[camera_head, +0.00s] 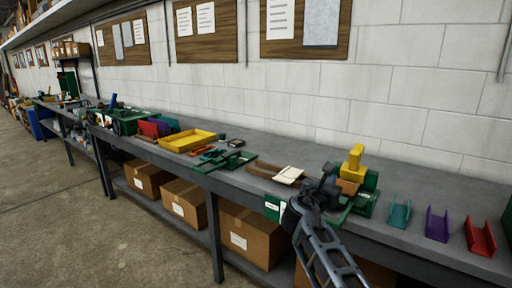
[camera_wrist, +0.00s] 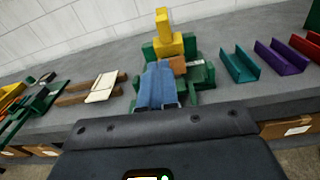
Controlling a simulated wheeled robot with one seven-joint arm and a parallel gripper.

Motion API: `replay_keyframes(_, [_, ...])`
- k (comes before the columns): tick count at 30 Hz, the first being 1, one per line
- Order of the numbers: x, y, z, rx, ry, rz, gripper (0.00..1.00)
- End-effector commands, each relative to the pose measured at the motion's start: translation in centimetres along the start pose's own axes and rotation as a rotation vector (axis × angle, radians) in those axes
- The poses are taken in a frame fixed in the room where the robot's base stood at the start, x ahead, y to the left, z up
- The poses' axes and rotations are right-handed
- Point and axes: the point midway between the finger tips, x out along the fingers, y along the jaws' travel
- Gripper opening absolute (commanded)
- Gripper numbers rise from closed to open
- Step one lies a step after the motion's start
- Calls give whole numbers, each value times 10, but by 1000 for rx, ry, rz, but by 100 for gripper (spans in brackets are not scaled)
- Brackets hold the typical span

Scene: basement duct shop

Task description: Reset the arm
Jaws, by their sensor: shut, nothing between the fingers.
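My gripper (camera_head: 325,182) is at the end of my arm over the front part of the grey workbench (camera_head: 235,180), in front of a green fixture (camera_head: 369,181) with yellow blocks (camera_head: 354,162) on it. In the wrist view, its bluish fingers (camera_wrist: 158,68) are together, with nothing seen between them. They overlap the green fixture (camera_wrist: 201,76) in that view, and I cannot tell whether they touch it. A brown block (camera_wrist: 178,65) sits on the fixture, beside the fingers. My gripper hides part of the fixture in the head view.
Teal (camera_head: 399,214), purple (camera_head: 437,225) and red (camera_head: 480,237) channels lie right of the fixture. A pale pad (camera_head: 289,175) on brown strips lies left. A yellow tray (camera_head: 187,140) stands farther left. Cardboard boxes (camera_head: 250,237) sit below; a white wall (camera_head: 400,100) stands behind.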

Motion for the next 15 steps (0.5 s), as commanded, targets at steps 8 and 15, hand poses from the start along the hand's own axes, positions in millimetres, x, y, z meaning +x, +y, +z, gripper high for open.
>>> replay_keyframes(8, [-23, -14, -56, 126, 79, 51, 0])
replay_keyframes(15, [-63, -41, -129, 322, 199, 104, 0])
